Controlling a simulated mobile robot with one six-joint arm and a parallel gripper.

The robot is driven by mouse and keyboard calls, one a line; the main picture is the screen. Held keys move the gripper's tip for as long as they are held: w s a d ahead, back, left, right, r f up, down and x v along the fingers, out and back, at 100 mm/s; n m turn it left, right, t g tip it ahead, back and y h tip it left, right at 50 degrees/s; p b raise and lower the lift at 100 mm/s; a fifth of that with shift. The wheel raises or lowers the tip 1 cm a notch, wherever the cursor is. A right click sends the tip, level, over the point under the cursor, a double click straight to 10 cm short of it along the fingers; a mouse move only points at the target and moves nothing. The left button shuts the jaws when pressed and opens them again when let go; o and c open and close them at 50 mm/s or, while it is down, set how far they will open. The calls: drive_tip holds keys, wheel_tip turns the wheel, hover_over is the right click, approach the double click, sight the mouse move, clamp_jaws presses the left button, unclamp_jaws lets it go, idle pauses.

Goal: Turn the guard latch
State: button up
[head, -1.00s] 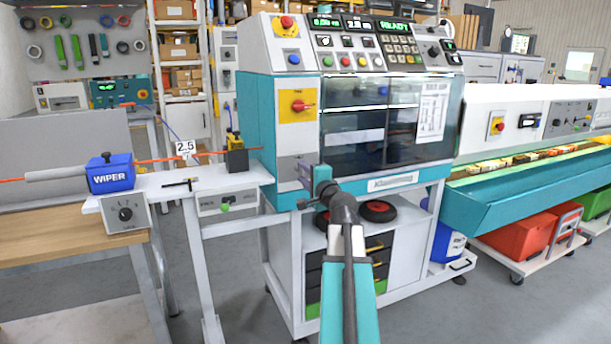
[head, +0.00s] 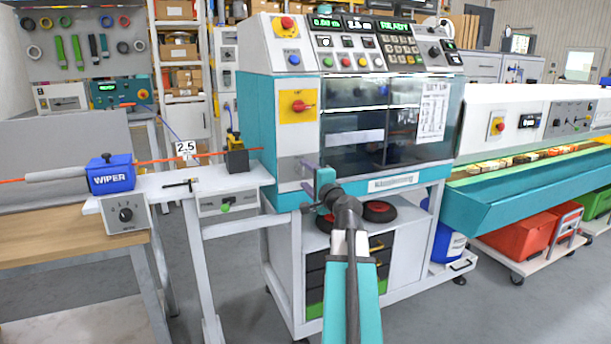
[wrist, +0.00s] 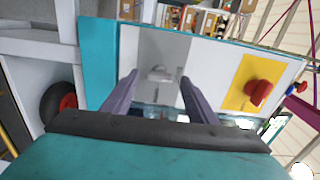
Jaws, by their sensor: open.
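The latch (wrist: 160,74) is a small pale metal piece on a grey plate (wrist: 160,50) of the machine's side panel in the wrist view. The same plate (head: 288,168) shows in the head view, but I cannot make out the latch's turn there. My gripper (wrist: 158,77) is open, with its two purple fingers on either side of the latch in the picture. I cannot tell whether they touch it. In the head view my gripper (head: 312,172) is in front of the machine's lower left corner, holding nothing that I can see.
A red rotary switch (head: 301,106) on a yellow plate sits above the latch plate. The dark guard window (head: 350,130) is closed to the right. A white bench (head: 225,180) with a black block (head: 237,160) stands to the left. Red-centred reels (head: 379,211) lie below.

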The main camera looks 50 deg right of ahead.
drive_tip(key=b+v, duration=0.2)
drive_tip(key=v, duration=0.5)
drive_tip(key=shift+f, duration=0.15)
drive_tip(key=b+v, duration=0.2)
drive_tip(key=b, duration=0.3)
drive_tip(key=shift+b, duration=0.4)
drive_tip(key=shift+b+v, duration=1.55)
drive_tip(key=shift+b, duration=0.1)
